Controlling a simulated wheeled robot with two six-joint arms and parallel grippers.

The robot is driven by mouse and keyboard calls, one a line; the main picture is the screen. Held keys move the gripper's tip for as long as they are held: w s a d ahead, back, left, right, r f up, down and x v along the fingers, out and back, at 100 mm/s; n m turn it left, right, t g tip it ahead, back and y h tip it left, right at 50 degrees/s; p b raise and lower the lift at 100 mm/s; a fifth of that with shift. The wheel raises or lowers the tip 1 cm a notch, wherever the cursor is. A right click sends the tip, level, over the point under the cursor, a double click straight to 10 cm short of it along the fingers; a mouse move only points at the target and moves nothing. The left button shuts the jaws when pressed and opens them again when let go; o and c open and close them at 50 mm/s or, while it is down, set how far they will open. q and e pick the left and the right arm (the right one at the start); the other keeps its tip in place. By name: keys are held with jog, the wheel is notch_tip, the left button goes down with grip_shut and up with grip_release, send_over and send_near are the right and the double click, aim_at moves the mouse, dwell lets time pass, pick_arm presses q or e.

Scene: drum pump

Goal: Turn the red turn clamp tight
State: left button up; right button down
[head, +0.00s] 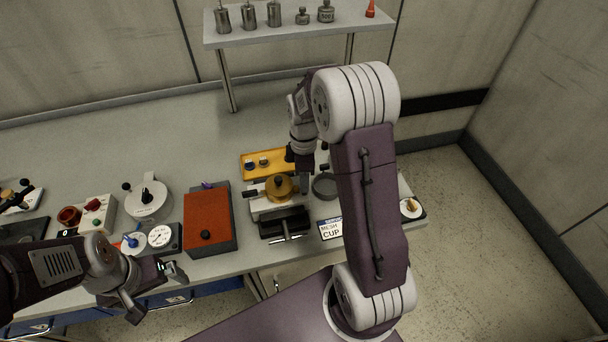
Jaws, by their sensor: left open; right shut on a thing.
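I cannot make out a red turn clamp for certain. A device with a round yellow-orange top (279,187) stands on the bench near the middle, with dark handles and a dark block in front. My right gripper (304,168) points down at this device's right side. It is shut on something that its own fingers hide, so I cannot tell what. My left gripper (155,290) is open and empty, low at the left by the bench's front edge, apart from the things on the bench.
A red-topped box (208,222) stands left of the device. Further left are a gauge block (160,237), a white round dial (147,199) and a white box with red parts (97,213). A yellow tray (255,153) lies behind. A shelf (290,34) holds metal weights.

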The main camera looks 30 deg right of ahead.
jog(key=m+p, duration=0.1)
jog(key=m, duration=0.2)
jog(key=shift+r+m+p, duration=0.15)
jog(key=shift+m+p, duration=0.2)
jog(key=shift+m, duration=0.05)
jog(key=m+p, duration=0.1)
jog(key=m, duration=0.3)
jog(key=shift+m+p, duration=0.3)
jog(key=shift+p, duration=0.05)
jog(key=m+p, duration=0.1)
jog(key=m, duration=0.2)
jog(key=shift+w+m+p, duration=0.1)
jog(key=shift+m+p, duration=0.4)
jog(key=shift+m, duration=1.6)
jog(key=c, duration=0.9)
grip_release()
jog(key=shift+c, duration=0.2)
jog(key=shift+o, duration=0.5)
jog(key=shift+d, duration=0.1)
jog(key=shift+f, duration=0.2)
